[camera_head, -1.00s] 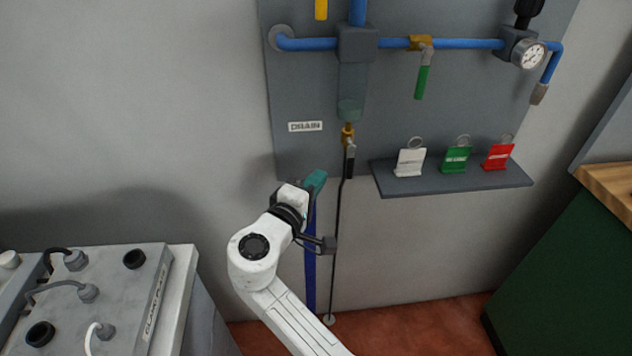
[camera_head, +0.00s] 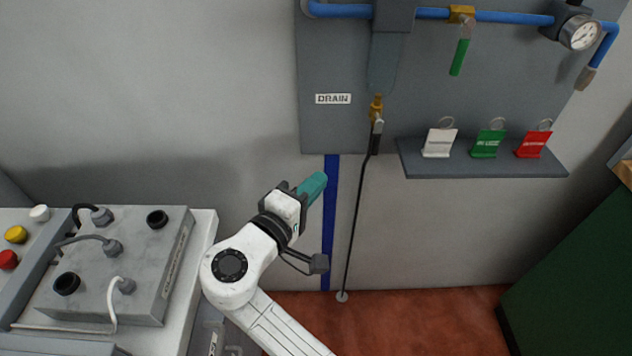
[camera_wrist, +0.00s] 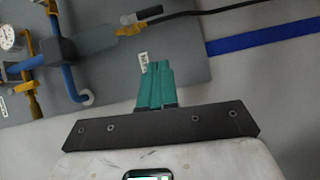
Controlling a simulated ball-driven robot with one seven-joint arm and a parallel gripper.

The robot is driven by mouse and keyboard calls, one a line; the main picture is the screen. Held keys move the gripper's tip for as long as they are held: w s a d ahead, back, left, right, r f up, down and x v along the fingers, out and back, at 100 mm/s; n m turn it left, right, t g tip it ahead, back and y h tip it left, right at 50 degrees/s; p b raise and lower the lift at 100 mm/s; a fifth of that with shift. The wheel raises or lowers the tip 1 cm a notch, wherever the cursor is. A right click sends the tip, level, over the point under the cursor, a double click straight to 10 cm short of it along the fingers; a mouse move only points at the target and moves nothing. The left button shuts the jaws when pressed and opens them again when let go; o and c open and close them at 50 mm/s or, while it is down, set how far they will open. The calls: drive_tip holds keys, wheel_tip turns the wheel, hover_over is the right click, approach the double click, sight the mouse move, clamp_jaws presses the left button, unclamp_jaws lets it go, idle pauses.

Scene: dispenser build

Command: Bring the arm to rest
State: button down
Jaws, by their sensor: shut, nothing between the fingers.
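My white arm reaches up from the bottom of the head view. My gripper (camera_head: 314,186) has teal fingers that lie together with nothing between them. It is in front of the wall, below and left of the drain valve (camera_head: 377,112), and appears apart from the panel. In the wrist view the teal fingers (camera_wrist: 156,85) are side by side, pointing toward the grey panel (camera_wrist: 200,68), and touch nothing that I can tell.
A grey box with knobs and cables (camera_head: 120,265) stands on a bench at the left. A shelf (camera_head: 490,170) holds white, green and red tags. A black hose (camera_head: 355,225) runs down to the floor. A green cabinet (camera_head: 570,270) is at the right.

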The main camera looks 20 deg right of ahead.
drive_tip(key=s+d+f+m+g+y+p, duration=0.1)
drive_tip(key=s+d+f+m+g+y, duration=0.45)
drive_tip(key=s+d+f, duration=0.95)
drive_tip(key=s+f+m+g+y, duration=0.1)
drive_tip(key=s+f+g+y, duration=0.1)
drive_tip(key=s, duration=0.6)
drive_tip(key=s+a+f+g+y+p, duration=0.1)
drive_tip(key=s+f+g+y, duration=0.1)
drive_tip(key=s+f+y, duration=0.2)
drive_tip(key=s+y, duration=0.2)
drive_tip(key=s, duration=0.2)
drive_tip(key=shift+s+f+m, duration=0.35)
drive_tip(key=shift+s+f, duration=0.05)
